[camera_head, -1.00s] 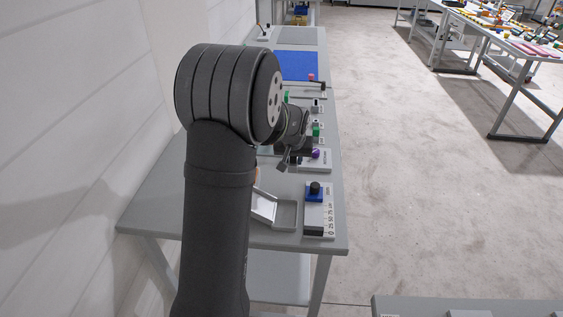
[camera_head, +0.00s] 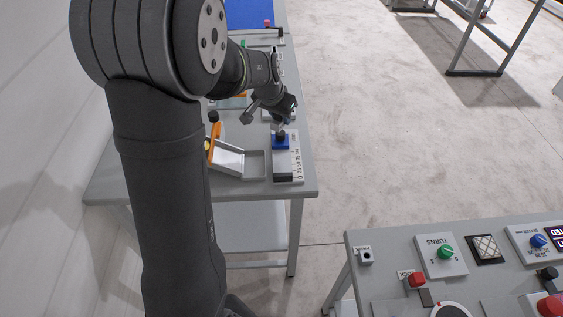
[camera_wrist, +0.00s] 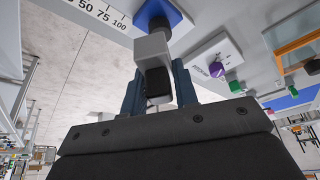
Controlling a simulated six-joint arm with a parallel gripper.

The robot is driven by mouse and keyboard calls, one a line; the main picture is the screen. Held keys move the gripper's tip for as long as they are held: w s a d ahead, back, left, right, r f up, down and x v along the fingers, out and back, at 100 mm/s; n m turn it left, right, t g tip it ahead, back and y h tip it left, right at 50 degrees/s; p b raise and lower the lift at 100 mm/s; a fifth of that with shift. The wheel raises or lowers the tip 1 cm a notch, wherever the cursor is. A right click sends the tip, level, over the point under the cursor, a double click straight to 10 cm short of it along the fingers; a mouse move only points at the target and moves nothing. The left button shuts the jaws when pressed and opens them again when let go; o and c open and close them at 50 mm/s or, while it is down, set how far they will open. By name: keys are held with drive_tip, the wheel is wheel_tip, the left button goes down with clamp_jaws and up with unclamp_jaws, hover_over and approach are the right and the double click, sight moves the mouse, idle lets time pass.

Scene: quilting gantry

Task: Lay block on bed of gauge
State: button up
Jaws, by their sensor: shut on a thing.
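The gauge (camera_head: 295,165) is a pale panel with a number scale, near the table's front right corner. Its blue carriage (camera_head: 280,143) bears a black knob, which shows in the wrist view (camera_wrist: 158,20). A dark stop (camera_head: 283,178) sits at the near end, with bare grey bed between it and the carriage.
A pale tray (camera_head: 254,164) stands just left of the gauge, with an orange part (camera_head: 214,141) beside it. A panel with a purple knob (camera_wrist: 217,69) is near the gauge. A console (camera_head: 400,245) with knobs stands at the lower right, across a floor gap.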

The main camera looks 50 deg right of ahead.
drive_tip(key=shift+s+a+m, duration=0.15)
drive_tip(key=shift+s+m, duration=0.25)
drive_tip(key=shift+m, duration=0.2)
drive_tip(key=s+a+r+m+g+y, duration=0.1)
drive_tip(key=s+a+m+g+y, duration=0.2)
drive_tip(key=s+m, duration=0.85)
drive_tip(key=s+a+r+m+g+y, duration=0.1)
drive_tip(key=s+a+m+y, duration=0.4)
drive_tip(key=m, duration=1.1)
hover_over(282, 168)
drive_tip(key=shift+m, duration=0.25)
wheel_tip(282, 168, down, 7)
drive_tip(key=shift+s+r, duration=0.1)
drive_tip(key=shift+f, duration=2.05)
drive_tip(key=shift+f, duration=0.1)
drive_tip(key=o, duration=1)
drive_tip(key=shift+o, duration=0.2)
